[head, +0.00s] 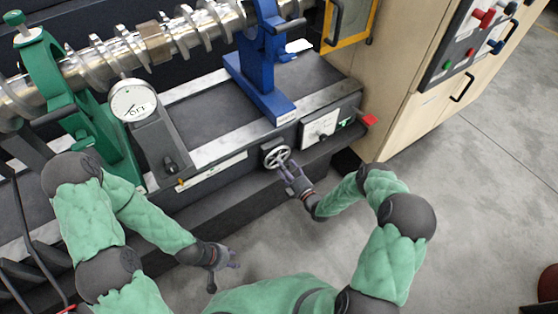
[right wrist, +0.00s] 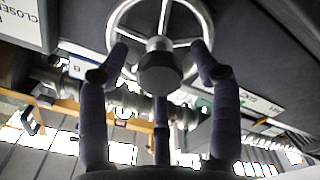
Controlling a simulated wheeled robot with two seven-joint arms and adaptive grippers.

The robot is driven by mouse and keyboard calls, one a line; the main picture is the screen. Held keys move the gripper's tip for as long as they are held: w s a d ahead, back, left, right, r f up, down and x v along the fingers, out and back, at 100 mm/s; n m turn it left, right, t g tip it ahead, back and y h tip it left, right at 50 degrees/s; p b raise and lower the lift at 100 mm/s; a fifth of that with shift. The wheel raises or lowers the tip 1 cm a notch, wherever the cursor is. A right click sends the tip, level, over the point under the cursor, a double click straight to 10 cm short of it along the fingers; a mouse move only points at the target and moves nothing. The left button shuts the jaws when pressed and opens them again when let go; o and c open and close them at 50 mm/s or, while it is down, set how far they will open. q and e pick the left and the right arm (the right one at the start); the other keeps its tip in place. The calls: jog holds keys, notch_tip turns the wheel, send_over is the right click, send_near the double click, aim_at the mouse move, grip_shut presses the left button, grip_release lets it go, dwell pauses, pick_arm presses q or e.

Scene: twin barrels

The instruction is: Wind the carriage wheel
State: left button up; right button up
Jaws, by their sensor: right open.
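The carriage wheel (head: 277,156) is a small silver spoked handwheel on the front of the dark lathe carriage. My right gripper (head: 287,168) is right at the wheel, reaching it from the front and below. My left gripper (head: 225,270) is open and empty, low in front of the machine, away from the wheel.
A large steel screw (head: 160,45) lies across green (head: 45,75) and blue (head: 262,65) supports. A dial gauge (head: 133,100) stands left of the wheel. A wooden cabinet (head: 400,75) stands at right; the floor in front is clear.

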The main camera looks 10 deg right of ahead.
jog(key=v, duration=0.6)
dwell(0.3)
dwell(0.4)
